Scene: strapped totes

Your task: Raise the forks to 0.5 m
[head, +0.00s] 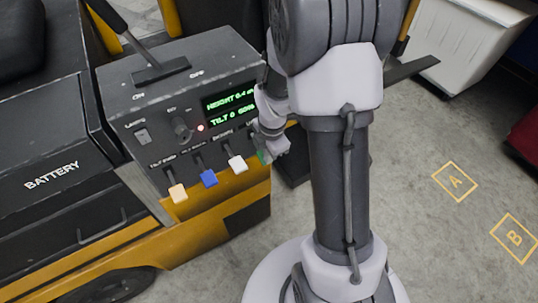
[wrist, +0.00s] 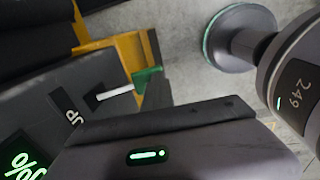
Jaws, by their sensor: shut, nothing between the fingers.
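The forklift's dark control console (head: 150,110) stands at the left in the head view. Its green display (head: 230,103) reads a height of about 0.4, the last characters being partly covered, and a tilt of 0. Levers with tan (head: 177,193), blue (head: 209,178) and white (head: 237,163) knobs stick out of its front. A green-knobbed lever (head: 264,157) is at the right end, mostly hidden by my gripper (head: 275,150). In the wrist view the green knob (wrist: 148,75) shows beyond the dark finger, beside an "UP" label. My gripper is shut and empty; contact with the knob is unclear.
A dark flat bar (head: 412,70), seemingly a fork, shows behind my arm. A black handle (head: 158,68) lies on the console top, and a battery box (head: 50,180) is at left. A white tote (head: 470,45) stands back right. Floor marks A (head: 455,181) and B (head: 515,238) are clear.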

